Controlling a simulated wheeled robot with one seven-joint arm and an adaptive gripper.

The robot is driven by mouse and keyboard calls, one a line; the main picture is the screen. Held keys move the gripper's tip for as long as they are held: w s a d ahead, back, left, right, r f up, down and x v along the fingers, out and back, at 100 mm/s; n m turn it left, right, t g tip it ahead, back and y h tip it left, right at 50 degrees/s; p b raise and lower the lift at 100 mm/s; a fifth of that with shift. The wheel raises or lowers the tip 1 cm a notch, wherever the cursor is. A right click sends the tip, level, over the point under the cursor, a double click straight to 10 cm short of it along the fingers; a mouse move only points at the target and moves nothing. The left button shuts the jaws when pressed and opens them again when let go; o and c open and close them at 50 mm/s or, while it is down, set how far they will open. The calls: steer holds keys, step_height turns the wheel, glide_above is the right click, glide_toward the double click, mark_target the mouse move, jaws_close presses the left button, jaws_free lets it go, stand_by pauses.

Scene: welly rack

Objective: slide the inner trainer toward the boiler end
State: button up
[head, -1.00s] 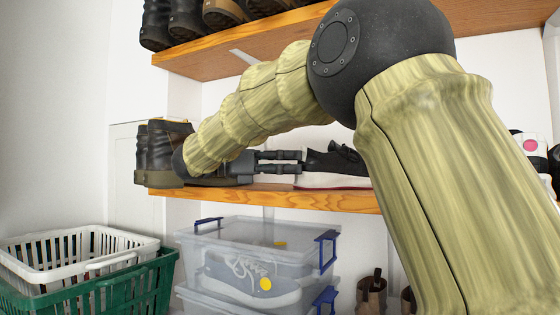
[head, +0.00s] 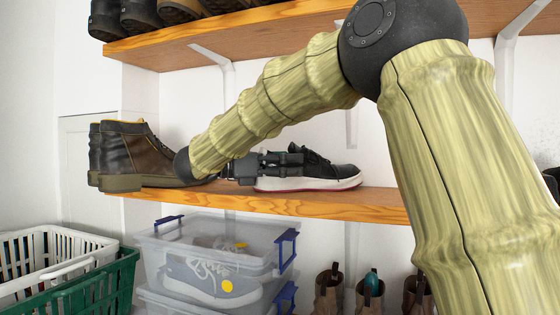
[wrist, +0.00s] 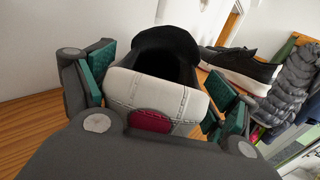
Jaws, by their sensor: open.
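A black trainer with a white sole (head: 310,182) sits on the middle wooden shelf, its laces up. My gripper (head: 285,159) reaches in from the left at its heel end, with the fingers overlapping the shoe in the head view. In the wrist view my gripper (wrist: 160,90) is open, and the trainer's white heel with a dark red patch (wrist: 160,98) sits between the teal-padded fingers. Contact with the pads cannot be told. A second black trainer with a white sole (wrist: 240,68) shows farther off to the right in the wrist view. No boiler is in view.
Brown and black boots (head: 140,155) stand at the shelf's left end, close to my wrist. An upper shelf (head: 190,50) with more boots hangs above. Clear boxes (head: 215,265), baskets (head: 85,285) and brown boots (head: 328,290) are below. Coats (wrist: 298,75) hang at the right.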

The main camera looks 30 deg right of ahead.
steer(key=shift+a, duration=0.1)
steer(key=c, duration=1.3)
steer(key=shift+a, duration=0.1)
steer(key=a+b, duration=0.2)
steer(key=shift+s+f+b, duration=0.15)
steer(key=shift+f+b, duration=0.15)
steer(key=shift+c, duration=0.2)
steer(key=shift+s+a+r+b, duration=0.1)
steer(key=shift+s+a+b, duration=0.1)
steer(key=shift+a+b, duration=0.55)
steer(key=shift+s+a+r+b, duration=0.1)
steer(key=shift+s+a+b, duration=0.1)
steer(key=shift+a+b, duration=0.45)
steer(key=shift+a, duration=0.15)
steer(key=o, duration=1.3)
steer(key=shift+w+a, duration=0.1)
steer(key=a, duration=0.4)
steer(key=w+a, duration=0.1)
steer(key=a, duration=0.3)
steer(key=w+a, duration=0.1)
steer(key=a, duration=0.2)
steer(key=shift+a, duration=0.4)
